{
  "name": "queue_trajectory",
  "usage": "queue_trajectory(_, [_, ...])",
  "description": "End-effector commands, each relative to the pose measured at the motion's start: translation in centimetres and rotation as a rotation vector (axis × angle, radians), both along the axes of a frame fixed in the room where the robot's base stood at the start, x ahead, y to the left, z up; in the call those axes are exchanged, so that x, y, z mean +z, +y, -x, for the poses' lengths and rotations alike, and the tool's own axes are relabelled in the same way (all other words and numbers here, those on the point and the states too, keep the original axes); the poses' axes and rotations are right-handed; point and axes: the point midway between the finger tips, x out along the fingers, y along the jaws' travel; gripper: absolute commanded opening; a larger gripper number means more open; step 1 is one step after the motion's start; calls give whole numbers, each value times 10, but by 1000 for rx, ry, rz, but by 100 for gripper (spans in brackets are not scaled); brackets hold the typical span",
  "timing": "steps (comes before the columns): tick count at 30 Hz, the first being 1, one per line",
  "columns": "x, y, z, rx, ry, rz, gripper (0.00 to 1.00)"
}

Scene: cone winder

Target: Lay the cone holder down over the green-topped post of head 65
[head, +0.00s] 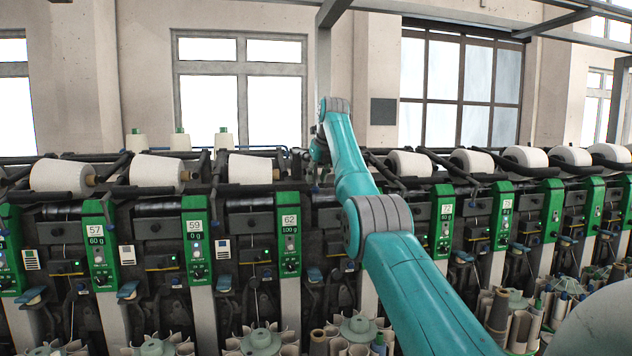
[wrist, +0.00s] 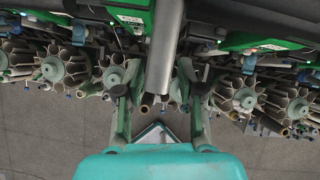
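My gripper (wrist: 160,90) shows in the wrist view with its two fingers well apart and nothing seen held between them. In the head view my teal arm reaches to the top of the winder, and the gripper end is mostly hidden behind it. The number plate of head 65 is not visible; my arm covers the stretch right of head 62's green panel (head: 289,240). Dark holder parts (head: 298,165) show just left of my arm, but I cannot tell them clearly as the cone holder. I cannot make out the green-topped post of head 65.
White yarn packages (head: 250,168) sit along the machine top on both sides. Several white cones with green tips (head: 223,140) stand behind. In the wrist view a grey column (wrist: 165,45) lies between the fingers, with round tube magazines (wrist: 62,68) on both sides and grey floor (wrist: 50,130) below.

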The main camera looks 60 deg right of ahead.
Motion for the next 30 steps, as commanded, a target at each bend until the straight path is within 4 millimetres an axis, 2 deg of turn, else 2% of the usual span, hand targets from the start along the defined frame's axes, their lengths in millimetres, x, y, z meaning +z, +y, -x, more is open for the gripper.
queue_trajectory(9, [55, 21, 25, 0, -2, 3, 38])
queue_trajectory(15, [78, 30, 37, 0, 1, -1, 38])
queue_trajectory(21, [86, 33, 41, 0, 1, -1, 38])
queue_trajectory(30, [86, 34, 41, 0, 2, -1, 38])
